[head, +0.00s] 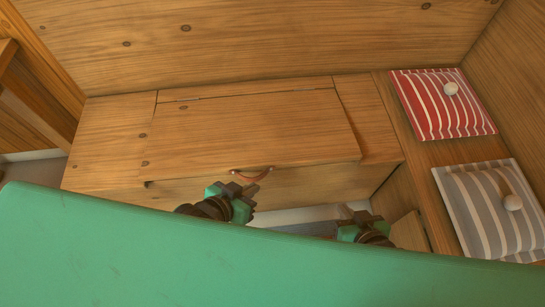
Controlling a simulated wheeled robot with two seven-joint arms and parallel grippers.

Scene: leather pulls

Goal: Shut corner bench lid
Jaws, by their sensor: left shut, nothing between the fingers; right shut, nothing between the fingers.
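The corner bench lid (250,125) is a wide wooden panel in the bench top, with its hinge line along the back. It lies flat or nearly flat; a dark gap shows at its front left corner, and I cannot tell whether it is fully seated. A brown leather pull (252,174) is on its front edge. My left gripper (250,189) is shut and empty, just in front of and below the pull; contact is unclear. My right gripper (362,219) is shut and empty, lower right, in front of the bench and apart from the lid.
A large green surface (200,260) fills the foreground and hides most of both arms. A red striped cushion (435,110) and a grey striped cushion (480,205) lie on the right bench section. Wooden walls close off the back and right.

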